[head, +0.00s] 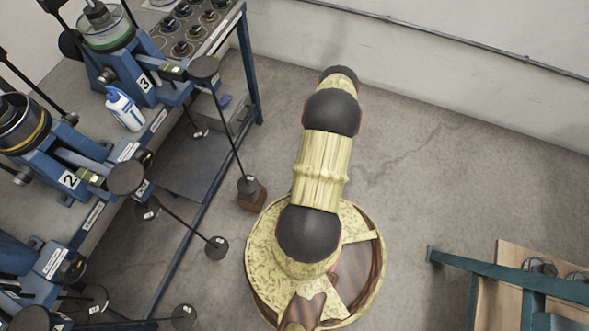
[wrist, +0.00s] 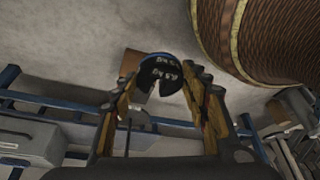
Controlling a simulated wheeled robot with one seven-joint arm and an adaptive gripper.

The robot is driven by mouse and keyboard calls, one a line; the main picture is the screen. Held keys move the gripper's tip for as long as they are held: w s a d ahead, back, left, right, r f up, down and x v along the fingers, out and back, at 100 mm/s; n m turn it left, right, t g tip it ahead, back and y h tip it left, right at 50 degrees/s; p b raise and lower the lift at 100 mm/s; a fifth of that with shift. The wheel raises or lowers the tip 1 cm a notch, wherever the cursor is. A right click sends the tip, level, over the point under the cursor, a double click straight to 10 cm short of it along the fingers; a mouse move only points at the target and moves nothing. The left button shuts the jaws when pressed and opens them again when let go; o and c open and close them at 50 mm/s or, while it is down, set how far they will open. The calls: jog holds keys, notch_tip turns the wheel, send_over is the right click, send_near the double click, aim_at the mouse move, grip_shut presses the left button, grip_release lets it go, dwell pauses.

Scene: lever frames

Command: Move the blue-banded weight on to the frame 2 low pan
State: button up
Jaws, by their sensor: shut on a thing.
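In the wrist view, my gripper (wrist: 163,84) is shut on a dark slotted disc with a blue edge, the blue-banded weight (wrist: 160,66). The weight sits between the fingertips, with its slot toward the palm and pale markings on its face. In the head view, my gripper and the weight are hidden. Frame 2 (head: 69,180) is a blue stand with a white "2" label at the left. Dark round discs show beside it: one at its front end (head: 126,178) and a lower one (head: 217,247) at the end of a rod. I cannot tell for certain which is its low pan.
Frame 3 (head: 145,82) stands behind frame 2, with a rod reaching down to a dark weight on a brown block (head: 251,195). A white-and-blue bottle (head: 124,108) stands between the frames. A teal-framed table (head: 520,280) is at lower right. Floor between is clear.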

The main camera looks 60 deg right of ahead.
jog(key=shift+r, duration=0.2)
jog(key=shift+r+p, duration=1)
jog(key=shift+r, duration=0.3)
